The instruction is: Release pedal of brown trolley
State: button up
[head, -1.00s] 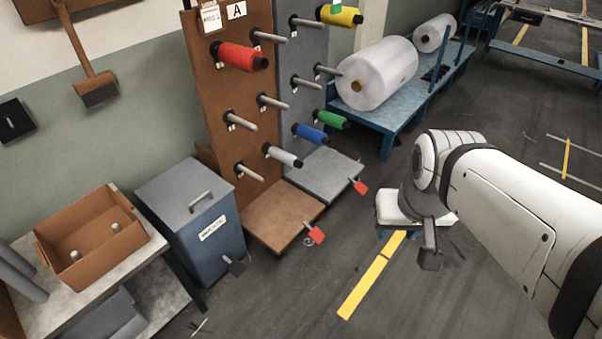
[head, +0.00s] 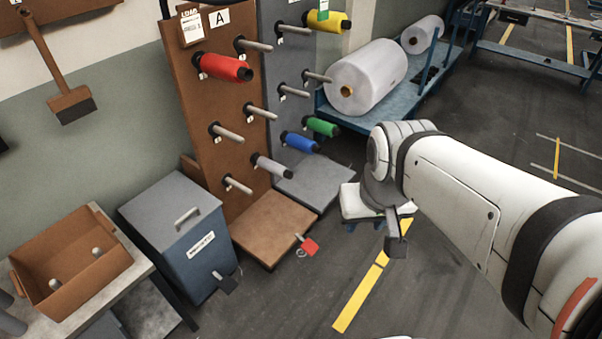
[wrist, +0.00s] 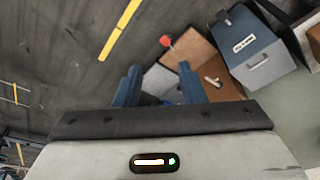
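The brown trolley (head: 270,226) has a tall brown board with pegs and a low platform. Its red pedal (head: 309,246) sticks out from the platform's front edge, just above the floor. In the wrist view the red pedal (wrist: 166,41) shows beyond my fingers, beside the brown platform (wrist: 190,42). My gripper (head: 364,226) is to the right of the pedal, apart from it. In the wrist view its two blue fingers (wrist: 160,84) stand apart with nothing held between them. The head view shows the fingers only partly, below the white gripper body.
A grey trolley (head: 318,182) stands right beside the brown one; its pedal is hidden in the head view. A blue-grey bin (head: 182,240) with a dark pedal stands left. A rack with large white rolls (head: 365,77) is behind. Floor in front is clear, with a yellow line (head: 358,300).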

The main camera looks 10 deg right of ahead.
aim_at(309, 246)
jog(key=i, duration=0.7)
jog(key=u, duration=2.4)
jog(key=k, duration=1.65)
jog(key=z, duration=1.3)
jog(key=i, duration=0.9)
